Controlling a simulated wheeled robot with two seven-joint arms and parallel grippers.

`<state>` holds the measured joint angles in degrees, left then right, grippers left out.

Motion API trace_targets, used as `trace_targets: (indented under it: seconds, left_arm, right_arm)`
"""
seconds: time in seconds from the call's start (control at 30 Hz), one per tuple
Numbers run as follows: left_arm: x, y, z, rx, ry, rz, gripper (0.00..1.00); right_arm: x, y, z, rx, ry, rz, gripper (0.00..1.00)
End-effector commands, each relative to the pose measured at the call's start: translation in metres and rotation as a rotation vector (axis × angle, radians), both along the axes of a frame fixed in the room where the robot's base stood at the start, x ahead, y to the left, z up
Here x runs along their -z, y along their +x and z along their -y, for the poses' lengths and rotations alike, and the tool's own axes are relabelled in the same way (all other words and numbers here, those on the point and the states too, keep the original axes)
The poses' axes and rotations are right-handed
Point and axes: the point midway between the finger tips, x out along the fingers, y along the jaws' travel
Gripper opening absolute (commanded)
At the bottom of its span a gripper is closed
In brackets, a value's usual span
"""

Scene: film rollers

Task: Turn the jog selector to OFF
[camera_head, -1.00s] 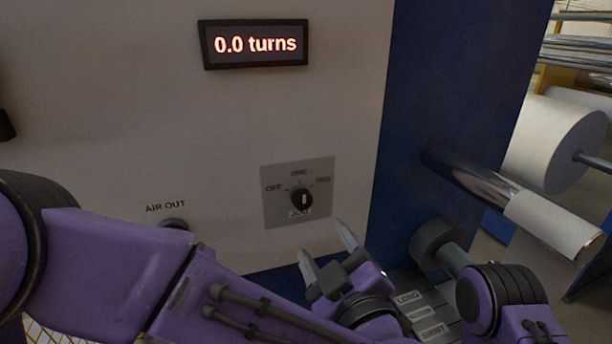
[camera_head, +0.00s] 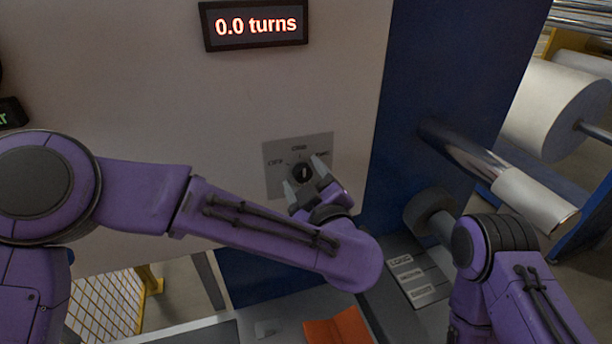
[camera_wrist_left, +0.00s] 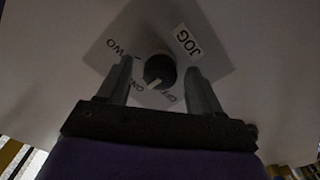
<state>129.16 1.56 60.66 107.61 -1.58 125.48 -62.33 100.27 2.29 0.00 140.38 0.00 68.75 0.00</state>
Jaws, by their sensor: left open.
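The jog selector is a round black knob (camera_head: 302,173) on a grey square plate (camera_head: 273,180) on the pale panel. OFF is marked at its left, ONE at the top, and a partly covered label at the right. In the left wrist view the knob (camera_wrist_left: 160,71) lies between the fingertips of my left gripper (camera_wrist_left: 159,78), with a gap on each side. A pale mark shows on its lower edge there; I cannot tell surely which label it points to. My left gripper (camera_head: 304,174) is open in front of the knob. My right gripper is out of view.
A display (camera_head: 254,24) above reads 0.0 turns. A blue column (camera_head: 440,75) stands to the right, with a shiny roller (camera_head: 465,160) and white film rolls (camera_head: 555,110). A labelled button panel (camera_head: 410,275) and an orange object (camera_head: 338,328) lie below.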

Motion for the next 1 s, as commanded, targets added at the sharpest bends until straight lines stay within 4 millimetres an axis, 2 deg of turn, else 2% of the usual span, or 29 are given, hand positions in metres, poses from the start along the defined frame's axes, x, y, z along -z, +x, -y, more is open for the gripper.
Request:
trace_targets:
  seconds: [0.03,0.17,0.2,0.57,0.77,1.0]
  left_arm:
    - [0.0,0.0,0.0,0.0,0.0,0.0,0.55]
    - [0.0,0.0,0.0,0.0,0.0,0.0,0.13]
    - [0.0,0.0,0.0,0.0,0.0,0.0,0.09]
    - [0.002,0.0,0.0,-0.001,-0.039,0.013,0.09]
    - [0.003,0.0,0.0,-0.002,-0.144,0.048,0.09]
    - [0.005,0.0,0.0,0.0,-0.346,0.116,0.09]
  right_arm:
    - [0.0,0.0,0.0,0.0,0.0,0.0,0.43]
    - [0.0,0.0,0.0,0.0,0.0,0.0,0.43]
    - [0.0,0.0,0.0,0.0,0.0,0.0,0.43]
    - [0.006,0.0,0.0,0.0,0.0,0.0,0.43]
    - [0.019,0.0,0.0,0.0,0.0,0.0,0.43]
    - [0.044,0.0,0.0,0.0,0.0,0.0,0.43]
